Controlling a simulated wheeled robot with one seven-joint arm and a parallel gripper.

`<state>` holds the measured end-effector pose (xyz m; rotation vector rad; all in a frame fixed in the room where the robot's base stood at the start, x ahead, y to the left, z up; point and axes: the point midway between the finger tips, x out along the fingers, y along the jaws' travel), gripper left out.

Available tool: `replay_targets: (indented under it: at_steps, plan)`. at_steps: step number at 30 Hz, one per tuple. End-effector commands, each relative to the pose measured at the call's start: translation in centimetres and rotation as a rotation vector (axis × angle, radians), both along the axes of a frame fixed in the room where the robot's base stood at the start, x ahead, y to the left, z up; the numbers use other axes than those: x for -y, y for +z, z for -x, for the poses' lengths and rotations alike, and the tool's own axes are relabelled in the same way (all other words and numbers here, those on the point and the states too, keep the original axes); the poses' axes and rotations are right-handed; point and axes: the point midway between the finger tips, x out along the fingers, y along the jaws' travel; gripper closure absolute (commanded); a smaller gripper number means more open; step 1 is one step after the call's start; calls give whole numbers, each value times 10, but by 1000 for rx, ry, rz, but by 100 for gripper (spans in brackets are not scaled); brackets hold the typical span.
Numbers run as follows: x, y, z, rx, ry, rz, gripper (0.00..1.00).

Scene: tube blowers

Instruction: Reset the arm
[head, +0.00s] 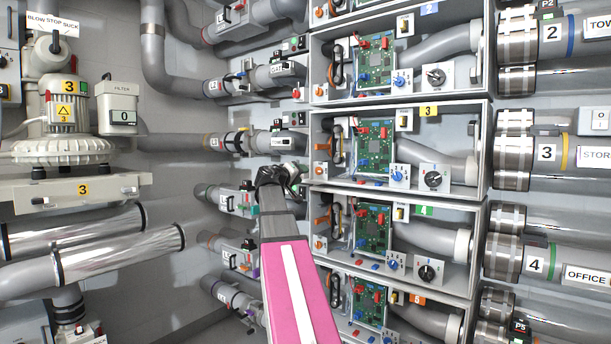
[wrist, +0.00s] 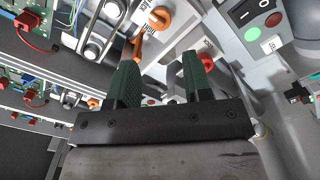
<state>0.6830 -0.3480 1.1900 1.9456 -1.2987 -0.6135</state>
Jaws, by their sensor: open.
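My gripper (head: 284,172) is at the end of my pink and grey arm (head: 297,285), near the left edge of the open electronics boxes, at about the level between box 3 and box 4. In the wrist view my gripper (wrist: 160,75) shows two dark green fingers set apart, with nothing held between them. The fingers point toward a grey panel with an orange rotary knob (wrist: 160,18) and a red knob (wrist: 207,62). I cannot tell whether a fingertip touches the panel.
Box 3 (head: 400,187) and box 4 (head: 455,288) hold green circuit boards, knobs and grey hoses. Pipes with valves (head: 240,141) run close by on the left. A blower (head: 65,150) stands farther left. A switch panel (wrist: 257,27) is close on the right in the wrist view.

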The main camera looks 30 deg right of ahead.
Motion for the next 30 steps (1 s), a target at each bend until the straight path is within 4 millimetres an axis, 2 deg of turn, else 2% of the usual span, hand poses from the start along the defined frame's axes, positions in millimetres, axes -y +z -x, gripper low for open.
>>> replay_targets:
  at_steps: [17, 20, 23, 26, 30]
  plan:
    - [-3, -1, 1, -1, 0, -1, 54]
    - [-6, -12, 0, -9, 6, -17, 54]
    - [-15, -43, -3, -33, 22, -70, 54]
    - [-31, -94, -7, -76, 51, -153, 54]
    - [-60, -172, -8, -147, 91, -292, 54]
